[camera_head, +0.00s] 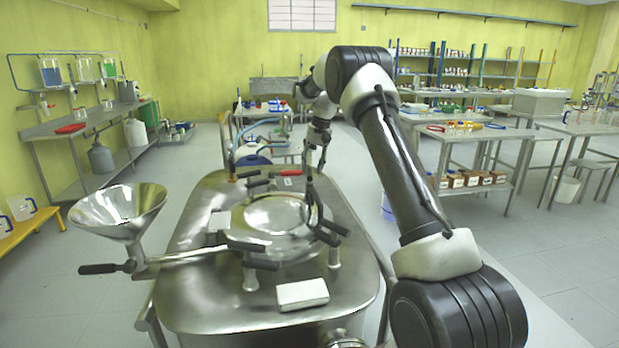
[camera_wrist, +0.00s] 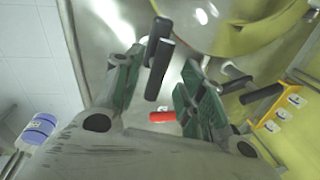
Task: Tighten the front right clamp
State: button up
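The steel reactor's round lid (camera_head: 280,215) has black-handled clamps around its rim. The front right clamp (camera_head: 330,230) shows two black handles at the lid's right edge.
A white block (camera_head: 302,294) lies on the vessel top in front of the lid. A steel funnel (camera_head: 118,210) stands at the left. Other clamp handles (camera_head: 258,183) and a small red handle (camera_head: 290,173) are at the lid's back. Floor is clear around the vessel.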

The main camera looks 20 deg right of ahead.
aim_at(310, 173)
jog(key=shift+w+a+f, duration=0.1)
jog(key=shift+a+f, duration=0.1)
jog(key=shift+f, duration=1)
jog(key=shift+w+a+f, duration=0.1)
jog(key=shift+a+f, duration=0.1)
jog(key=shift+f, duration=0.95)
grip_shut()
